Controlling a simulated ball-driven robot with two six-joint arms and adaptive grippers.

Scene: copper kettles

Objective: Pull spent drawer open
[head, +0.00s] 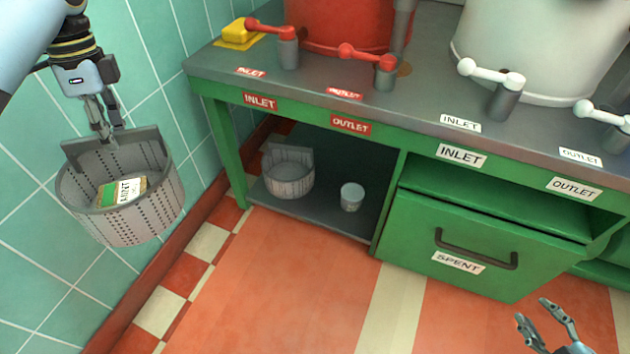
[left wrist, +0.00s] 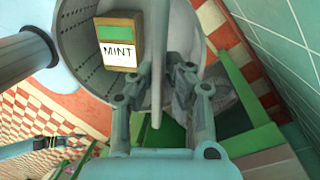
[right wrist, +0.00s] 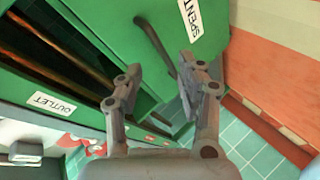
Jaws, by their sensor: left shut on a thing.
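The green spent drawer (head: 400,250) is at the lower right of the bench, with a dark curved handle (head: 475,255) and a SPENT label. Its front stands out from the bench, with a gap showing above it. The handle also shows in the right wrist view (right wrist: 152,40). My right gripper (head: 543,313) is open and empty, in front of the drawer and to the right of the handle, apart from it in the head view. My left gripper (head: 106,132) is shut on the raised tab of a grey perforated basket (head: 130,222), held up near the tiled wall.
A box labelled MINT (left wrist: 120,42) lies in the held basket. Another basket (head: 290,182) and a small pail (head: 352,197) stand on the lower shelf. The bench (head: 440,110) carries red and white vessels with lever valves and a yellow block (head: 240,34). The floor before the drawer is clear.

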